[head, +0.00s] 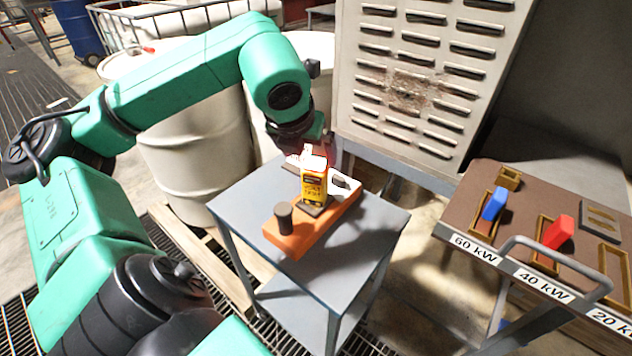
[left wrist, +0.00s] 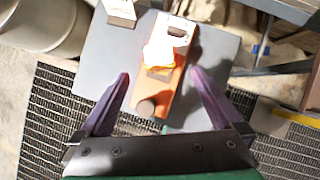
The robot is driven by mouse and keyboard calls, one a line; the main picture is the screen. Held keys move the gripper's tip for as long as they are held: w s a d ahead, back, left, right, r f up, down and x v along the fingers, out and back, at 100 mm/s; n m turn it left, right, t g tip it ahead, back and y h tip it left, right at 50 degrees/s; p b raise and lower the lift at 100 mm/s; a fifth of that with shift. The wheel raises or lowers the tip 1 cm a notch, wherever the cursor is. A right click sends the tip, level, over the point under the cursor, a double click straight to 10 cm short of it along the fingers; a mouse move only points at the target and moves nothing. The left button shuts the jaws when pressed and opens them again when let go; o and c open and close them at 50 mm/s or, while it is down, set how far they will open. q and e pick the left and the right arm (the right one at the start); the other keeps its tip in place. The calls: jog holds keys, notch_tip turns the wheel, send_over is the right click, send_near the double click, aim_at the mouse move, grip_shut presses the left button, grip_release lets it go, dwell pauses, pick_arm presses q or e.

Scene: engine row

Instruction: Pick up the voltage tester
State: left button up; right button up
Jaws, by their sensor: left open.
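The voltage tester (head: 313,184) is a yellow block with dark lettering and a pale top. It stands upright on an orange board (head: 290,246) on a small grey table. In the left wrist view the tester (left wrist: 158,53) shows from above, beyond the fingertips. My left gripper (head: 312,146) is behind and above the tester in the head view, its fingers partly hidden. In the left wrist view its two purple fingers (left wrist: 162,76) are wide apart with nothing held between them. My right gripper is not in view.
A dark cylinder (head: 284,217) stands on the board's near end, and a white piece (head: 345,186) is at its far end. The grey table (head: 238,200) has bare room around the board. A louvred cabinet (head: 425,75) stands behind. A cart (head: 462,205) with coloured blocks is at right.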

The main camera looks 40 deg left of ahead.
aim_at(314, 169)
pick_arm(q)
jog(key=p+x, duration=0.3)
jog(key=x, duration=0.7)
jog(key=shift+a+f, duration=0.1)
jog(key=shift+f, duration=0.1)
jog(key=shift+r, duration=0.1)
grip_shut()
